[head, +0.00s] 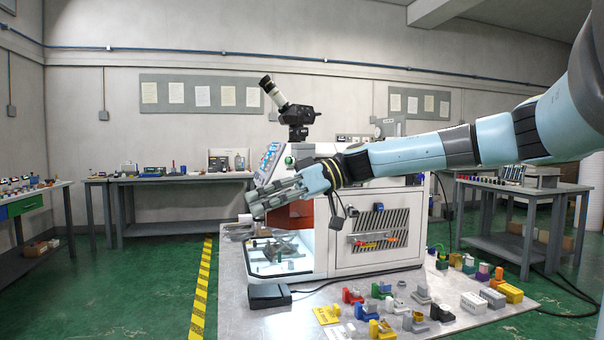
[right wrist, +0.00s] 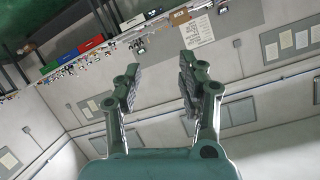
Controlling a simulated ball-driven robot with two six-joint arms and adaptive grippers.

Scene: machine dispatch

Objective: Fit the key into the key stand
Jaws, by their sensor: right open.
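My right gripper (head: 256,203) reaches in from the right and hangs in front of the white machine, above its lit bay. In the right wrist view my right gripper (right wrist: 160,84) is open, with nothing between its two fingers. Small coloured blocks and fixtures stand on the metal table, among them a yellow piece (head: 326,315), a grey piece (head: 421,295) and a yellow block (head: 510,293). I cannot tell which of these small parts is the key or the key stand. My left gripper is not in view.
The white machine (head: 345,254) stands on the metal table (head: 235,300). A dark camera-like device (head: 297,115) is on top of it. A side table (head: 520,240) stands at right. Green floor with a yellow-black stripe (head: 200,300) is clear at left.

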